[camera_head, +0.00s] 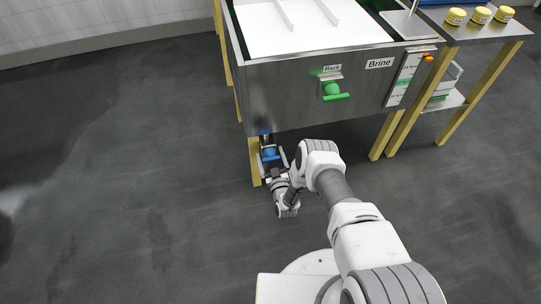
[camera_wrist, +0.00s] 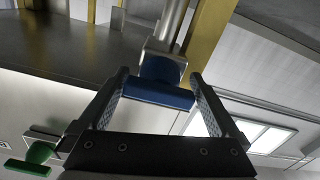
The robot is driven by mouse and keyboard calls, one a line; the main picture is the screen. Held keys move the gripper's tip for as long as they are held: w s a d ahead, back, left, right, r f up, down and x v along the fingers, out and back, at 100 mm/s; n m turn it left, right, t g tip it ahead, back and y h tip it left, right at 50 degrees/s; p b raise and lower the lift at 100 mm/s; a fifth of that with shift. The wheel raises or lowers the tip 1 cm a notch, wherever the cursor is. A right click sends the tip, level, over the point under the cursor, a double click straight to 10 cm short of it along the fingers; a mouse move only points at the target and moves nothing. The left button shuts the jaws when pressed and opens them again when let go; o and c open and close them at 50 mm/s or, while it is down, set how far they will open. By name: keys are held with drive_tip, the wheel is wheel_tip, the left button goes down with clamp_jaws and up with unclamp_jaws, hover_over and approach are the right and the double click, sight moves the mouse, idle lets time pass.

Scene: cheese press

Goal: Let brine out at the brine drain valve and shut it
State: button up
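The brine drain valve is a blue handle (camera_head: 270,153) on a short pipe under the front left of the metal brine vat (camera_head: 285,100), beside a wooden leg. In the wrist view the blue handle (camera_wrist: 160,94) lies crosswise between the two fingers, below a grey pipe fitting (camera_wrist: 172,25). My gripper (camera_head: 272,160) is low under the vat's front edge with its fingers apart, one on each side of the handle. In the wrist view my gripper (camera_wrist: 159,80) is spread about as wide as the handle; I cannot tell whether the fingers touch it.
A green rack handle (camera_head: 334,91) sticks out of the vat's front. A gauge panel (camera_head: 403,80) with an orange marker is at the right corner. A side table (camera_head: 480,32) with yellow tins stands at the right. The floor (camera_head: 130,170) to the left is clear.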

drive_tip(key=c, duration=0.9)
drive_tip(key=shift+m, duration=1.7)
drive_tip(key=o, duration=1)
drive_tip(key=shift+s, duration=0.15)
